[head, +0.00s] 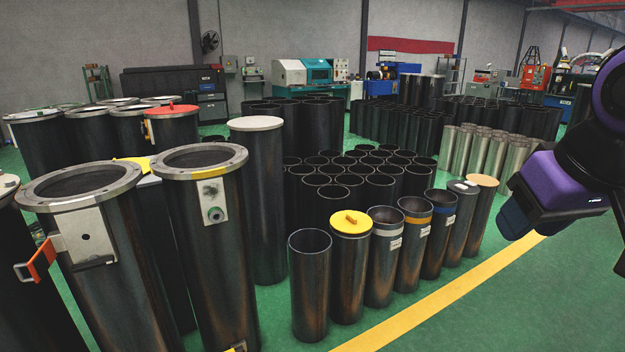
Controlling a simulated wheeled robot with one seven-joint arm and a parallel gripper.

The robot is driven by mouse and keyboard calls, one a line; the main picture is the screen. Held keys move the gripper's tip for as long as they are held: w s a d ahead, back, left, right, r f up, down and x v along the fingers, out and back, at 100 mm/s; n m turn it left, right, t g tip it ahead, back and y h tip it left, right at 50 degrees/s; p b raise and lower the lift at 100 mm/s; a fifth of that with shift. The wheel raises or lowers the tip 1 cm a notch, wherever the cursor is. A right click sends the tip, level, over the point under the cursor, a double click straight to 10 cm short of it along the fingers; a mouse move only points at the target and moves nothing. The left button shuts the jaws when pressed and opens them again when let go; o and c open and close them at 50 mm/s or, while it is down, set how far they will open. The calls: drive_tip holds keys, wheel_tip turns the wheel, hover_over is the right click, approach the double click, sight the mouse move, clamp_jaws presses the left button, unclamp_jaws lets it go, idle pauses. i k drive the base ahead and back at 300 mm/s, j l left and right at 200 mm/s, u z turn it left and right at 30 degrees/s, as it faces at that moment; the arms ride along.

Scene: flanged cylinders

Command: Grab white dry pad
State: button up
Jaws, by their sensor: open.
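I see no thing that is clearly a white dry pad. The nearest match is a flat whitish disc (255,124) lying on top of a tall dark cylinder (266,200) left of centre. My gripper (516,217), at the end of my black and purple arm, is at the right edge, open and far to the right of that disc. Its fingers are hard to make out, and nothing shows in it.
Large flanged cylinders (205,230) crowd the left. A row of shorter cylinders stands in front, one with a yellow lid (351,222) and one with a tan top (482,181). Open green floor (540,300) with a yellow line (440,305) lies at the lower right.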

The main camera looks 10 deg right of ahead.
sight(458, 186)
drive_tip(key=i+l, duration=0.15)
drive_tip(key=l, duration=0.4)
drive_tip(key=i+l, duration=0.15)
drive_tip(key=l, duration=0.45)
drive_tip(key=i+l+u, duration=0.1)
drive_tip(key=l, duration=0.45)
drive_tip(key=i+l, duration=0.15)
drive_tip(key=l, duration=0.45)
drive_tip(key=i+l, duration=0.1)
drive_tip(key=l, duration=0.45)
drive_tip(key=i+l+u, duration=0.1)
drive_tip(key=l, duration=0.5)
drive_tip(key=i+l, duration=0.15)
drive_tip(key=l, duration=0.45)
